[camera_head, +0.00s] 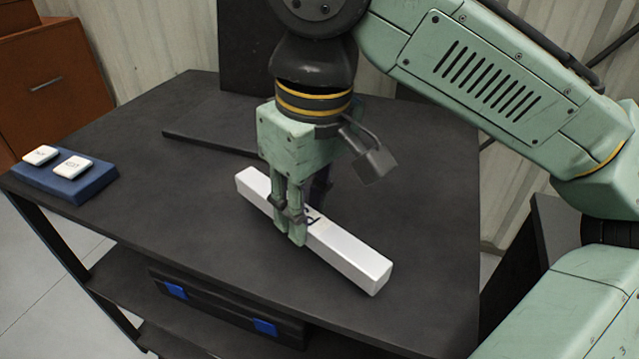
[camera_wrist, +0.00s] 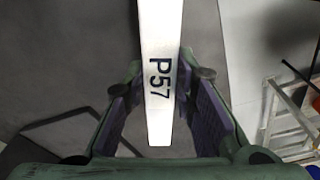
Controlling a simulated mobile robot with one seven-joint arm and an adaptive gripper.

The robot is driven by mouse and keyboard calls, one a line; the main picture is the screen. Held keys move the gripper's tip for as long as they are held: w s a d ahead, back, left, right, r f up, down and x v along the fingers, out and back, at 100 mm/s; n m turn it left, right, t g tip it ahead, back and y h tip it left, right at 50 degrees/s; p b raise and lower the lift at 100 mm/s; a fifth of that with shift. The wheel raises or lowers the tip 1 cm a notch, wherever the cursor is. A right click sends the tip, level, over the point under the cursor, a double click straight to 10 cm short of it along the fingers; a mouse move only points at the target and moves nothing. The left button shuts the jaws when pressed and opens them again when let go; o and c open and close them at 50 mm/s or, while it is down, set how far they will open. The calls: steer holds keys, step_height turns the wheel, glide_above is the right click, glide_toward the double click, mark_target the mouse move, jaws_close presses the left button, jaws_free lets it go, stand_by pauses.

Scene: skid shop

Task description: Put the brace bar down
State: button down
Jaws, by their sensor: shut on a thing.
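The brace bar (camera_head: 346,254) is a long white square bar, lying level at or just above the dark table top (camera_head: 430,185); I cannot tell if it touches. My gripper (camera_head: 291,222) points down over the bar's middle and is shut on it, one finger on each side. In the wrist view the bar (camera_wrist: 157,30) runs up out of the frame between the two finger pads of my gripper (camera_wrist: 162,95), with the mark "P57" on its upper face. Part of the bar is hidden behind the fingers in the head view.
A blue block with two white labelled keys (camera_head: 62,180) stands at the table's left corner. A dark flat strip (camera_head: 205,143) lies behind my gripper. A black case with blue latches (camera_head: 215,310) is on the shelf below. The table's right side is clear.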

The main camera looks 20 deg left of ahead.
mark_target(307, 206)
steer(key=w, duration=0.1)
steer(key=w+a, duration=0.1)
steer(key=w, duration=0.2)
steer(key=shift+w+a+f, duration=0.2)
steer(key=shift+w+f, duration=0.05)
steer(key=shift+f+p, duration=0.4)
steer(key=shift+f, duration=1.3)
steer(key=shift+f, duration=0.2)
steer(key=c, duration=1.3)
jaws_free()
steer(key=shift+r, duration=0.1)
steer(key=r, duration=0.4)
steer(key=d+r, duration=0.1)
steer(key=r, duration=0.7)
steer(key=shift+s+d, duration=0.15)
steer(key=shift+s, duration=0.2)
